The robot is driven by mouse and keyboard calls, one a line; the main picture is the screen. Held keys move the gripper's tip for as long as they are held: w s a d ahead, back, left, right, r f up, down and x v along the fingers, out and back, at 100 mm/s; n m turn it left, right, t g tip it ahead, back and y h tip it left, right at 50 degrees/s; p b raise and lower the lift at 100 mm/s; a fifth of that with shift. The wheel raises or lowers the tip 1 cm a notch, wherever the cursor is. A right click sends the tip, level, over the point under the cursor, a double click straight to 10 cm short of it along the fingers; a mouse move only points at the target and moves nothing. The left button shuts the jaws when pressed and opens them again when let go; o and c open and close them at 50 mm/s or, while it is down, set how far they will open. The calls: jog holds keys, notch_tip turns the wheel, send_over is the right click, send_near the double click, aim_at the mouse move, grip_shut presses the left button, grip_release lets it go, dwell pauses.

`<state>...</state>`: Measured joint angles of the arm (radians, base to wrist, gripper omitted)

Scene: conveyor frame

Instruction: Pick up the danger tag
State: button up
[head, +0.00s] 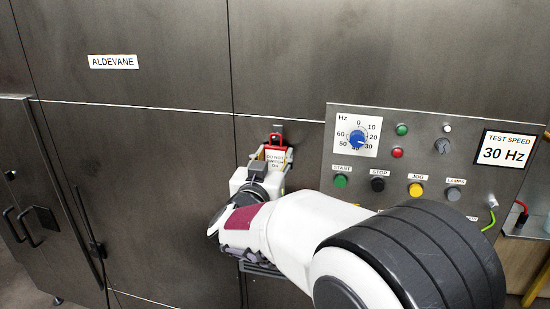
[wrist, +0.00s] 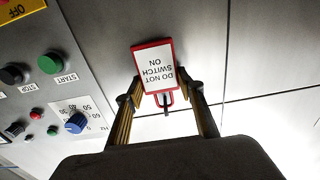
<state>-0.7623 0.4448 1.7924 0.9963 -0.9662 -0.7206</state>
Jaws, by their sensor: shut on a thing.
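The danger tag (wrist: 152,67) is a white card with a red border that reads "DO NOT SWITCH ON". In the wrist view it appears upside down between the fingertips. My gripper (wrist: 162,98) is shut on the tag's hook end, with a finger at each side. In the head view the tag (head: 275,157) is in front of the dark cabinet, left of the control panel, held in my gripper (head: 272,156). A small grey piece (head: 278,131) shows on the cabinet just above the tag's red top. I cannot tell whether the tag touches it.
The control panel (head: 400,120) with a blue Hz dial (head: 357,137) and several buttons stands close on the right. A yellow sign (wrist: 15,10) shows at the wrist view's corner. The cabinet front (head: 150,160) to the left is mostly flat and clear.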

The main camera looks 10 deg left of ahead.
jog(key=shift+r, duration=0.2)
jog(key=shift+r, duration=0.5)
jog(key=shift+s+r, duration=0.1)
jog(key=shift+s, duration=0.15)
jog(key=s, duration=1.7)
jog(key=shift+s, duration=0.25)
jog(key=shift+d, duration=0.15)
jog(key=w+d+f+m+g+h, duration=0.25)
jog(key=d+f+m+h, duration=0.3)
jog(key=d+f, duration=0.85)
jog(key=w+d+f+m+g+h, duration=0.2)
jog(key=d+f+m+g+h, duration=0.3)
jog(key=d+f, duration=0.9)
jog(key=w+a+f+n+t+y, duration=0.1)
jog(key=a+n+t+y, duration=0.3)
jog(key=a, duration=0.8)
jog(key=n+y, duration=0.2)
jog(key=n, duration=0.1)
jog(key=shift+f, duration=0.2)
